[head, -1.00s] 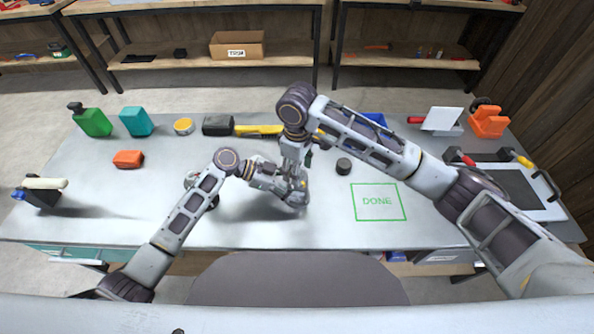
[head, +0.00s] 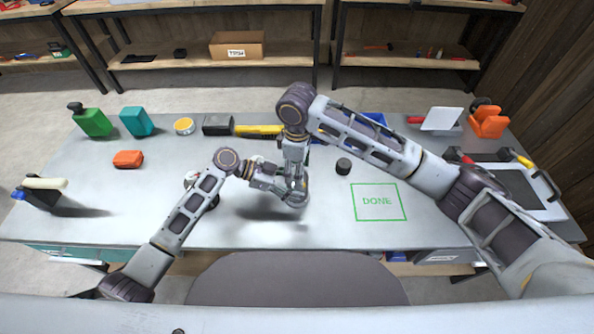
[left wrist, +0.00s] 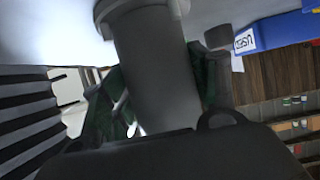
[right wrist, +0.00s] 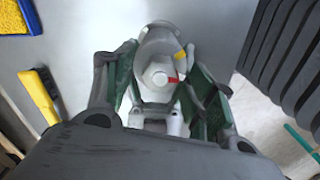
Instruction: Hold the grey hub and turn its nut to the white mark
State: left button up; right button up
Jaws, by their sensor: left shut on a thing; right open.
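The grey hub (left wrist: 160,70) is a thick cylinder with a wider flange, held between the fingers of my left gripper (head: 284,192). My left gripper is shut on it; it is small in the head view. In the right wrist view the hub's pale end face (right wrist: 160,42) carries a hex nut (right wrist: 157,76). A red mark (right wrist: 174,79) is beside the nut and a yellow mark (right wrist: 180,57) is farther out. My right gripper (right wrist: 166,92) is open, its green-padded fingers on both sides of the nut. I cannot make out a white mark with certainty.
The grey table (head: 270,232) is clear in front of the grippers. A green DONE square (head: 378,202) is to the right, with a small dark cylinder (head: 343,166) near it.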

jog(key=shift+n, duration=0.3)
jog(key=shift+n, duration=0.9)
jog(key=c, duration=1)
